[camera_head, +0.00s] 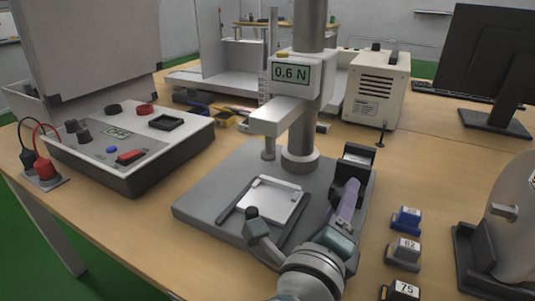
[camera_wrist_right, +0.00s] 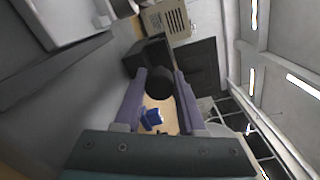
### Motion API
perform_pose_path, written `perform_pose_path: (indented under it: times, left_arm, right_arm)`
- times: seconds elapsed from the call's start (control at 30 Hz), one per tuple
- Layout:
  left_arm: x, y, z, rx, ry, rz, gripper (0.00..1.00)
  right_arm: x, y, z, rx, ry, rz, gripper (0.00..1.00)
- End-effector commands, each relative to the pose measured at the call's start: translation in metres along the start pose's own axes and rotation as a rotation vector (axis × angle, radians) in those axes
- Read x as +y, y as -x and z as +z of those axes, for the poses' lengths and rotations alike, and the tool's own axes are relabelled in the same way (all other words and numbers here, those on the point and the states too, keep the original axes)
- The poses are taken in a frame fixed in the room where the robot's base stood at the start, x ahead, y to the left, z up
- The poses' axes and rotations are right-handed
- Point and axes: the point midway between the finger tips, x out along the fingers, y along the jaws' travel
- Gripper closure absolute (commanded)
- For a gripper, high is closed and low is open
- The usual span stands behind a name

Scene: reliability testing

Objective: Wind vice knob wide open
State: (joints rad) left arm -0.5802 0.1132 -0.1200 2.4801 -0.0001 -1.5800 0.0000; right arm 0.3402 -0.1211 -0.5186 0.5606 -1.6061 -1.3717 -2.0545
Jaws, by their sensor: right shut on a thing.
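The black vice (camera_head: 358,160) stands at the right edge of the grey test stand's base plate (camera_head: 215,197). In the right wrist view its dark body (camera_wrist_right: 147,52) is behind a round dark knob (camera_wrist_right: 159,83). My right gripper (camera_head: 350,196) reaches up to the vice from the front, with purple fingers. It also shows in the right wrist view (camera_wrist_right: 160,88), its fingers closed on either side of the knob. In the head view the fingers hide the knob. How far the jaws of the vice are apart cannot be told. My left gripper is not in view.
The stand's column carries a display (camera_head: 291,73) reading 0.6 N. A white plate (camera_head: 270,199) lies on the base. Several small numbered blocks, one of them blue (camera_head: 406,219), stand right of the base. A grey control box (camera_head: 131,148) is at left, a monitor (camera_head: 492,60) at right.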

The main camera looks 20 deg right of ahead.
Motion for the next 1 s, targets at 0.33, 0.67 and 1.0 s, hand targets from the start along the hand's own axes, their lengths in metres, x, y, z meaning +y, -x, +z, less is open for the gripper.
perform_pose_path:
  times: [0.33,0.67,1.0]
  left_arm:
    - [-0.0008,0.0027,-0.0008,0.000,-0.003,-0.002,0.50]
    - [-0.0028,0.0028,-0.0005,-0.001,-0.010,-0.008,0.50]
    - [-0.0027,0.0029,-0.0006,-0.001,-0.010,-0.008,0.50]
  right_arm:
    - [0.0009,0.0000,-0.0013,0.007,0.141,0.002,1.00]
    - [0.0013,0.0001,-0.0014,0.008,0.165,0.003,1.00]
    - [0.0012,0.0001,-0.0013,0.007,0.163,0.003,0.47]
